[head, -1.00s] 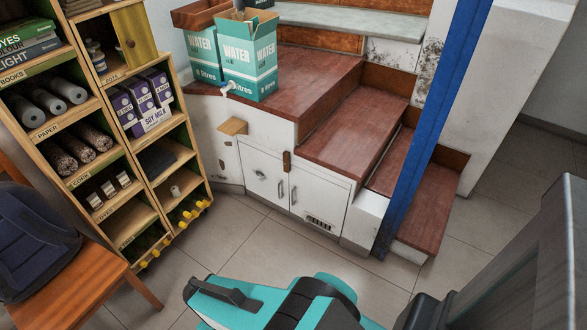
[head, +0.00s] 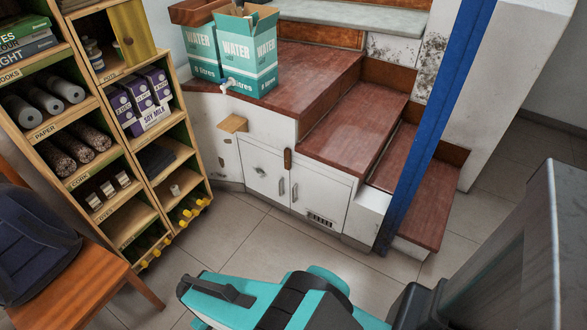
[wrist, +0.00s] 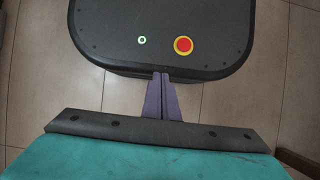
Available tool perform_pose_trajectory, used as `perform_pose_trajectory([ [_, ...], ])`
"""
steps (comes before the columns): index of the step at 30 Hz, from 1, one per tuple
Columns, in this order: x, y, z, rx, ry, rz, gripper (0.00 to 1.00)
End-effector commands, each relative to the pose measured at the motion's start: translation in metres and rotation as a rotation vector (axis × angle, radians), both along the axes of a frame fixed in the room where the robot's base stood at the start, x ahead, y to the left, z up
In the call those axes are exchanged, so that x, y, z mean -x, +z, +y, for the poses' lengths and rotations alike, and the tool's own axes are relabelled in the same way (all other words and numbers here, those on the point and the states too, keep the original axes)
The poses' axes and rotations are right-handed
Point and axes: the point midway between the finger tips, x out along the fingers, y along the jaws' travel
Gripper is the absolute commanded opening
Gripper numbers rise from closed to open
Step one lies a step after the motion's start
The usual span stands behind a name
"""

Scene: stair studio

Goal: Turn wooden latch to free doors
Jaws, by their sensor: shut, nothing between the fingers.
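The wooden latch (head: 287,158) is a small brown upright piece on the white cupboard front under the stairs. It sits at the top of the seam between the left door (head: 262,172) and the right door (head: 317,196). Both white doors look closed, with grey handles near the seam. My gripper (wrist: 161,78) shows in the wrist view as two purple fingers held together, empty, above my own dark base. The gripper is far from the latch, which is not in the wrist view. The head view shows only my teal arm, not the fingers.
A wooden shelf unit (head: 120,130) stands left of the cupboard, and a chair (head: 105,275) with a dark backpack is at the lower left. A blue post (head: 430,140) stands right of the doors by the red-brown steps (head: 355,118). Tiled floor before the cupboard is clear.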

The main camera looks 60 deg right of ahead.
Motion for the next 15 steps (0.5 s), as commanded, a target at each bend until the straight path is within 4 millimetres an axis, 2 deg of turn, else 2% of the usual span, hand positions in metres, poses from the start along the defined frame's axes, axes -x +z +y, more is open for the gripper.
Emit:
perform_pose_trajectory([
  [3,-0.015,-0.005,-0.007,-0.005,-0.044,-0.027,0.0],
  [8,-0.047,-0.01,-0.034,-0.013,-0.132,-0.091,0.0],
  [15,-0.105,-0.012,-0.082,-0.019,-0.314,-0.212,0.0],
])
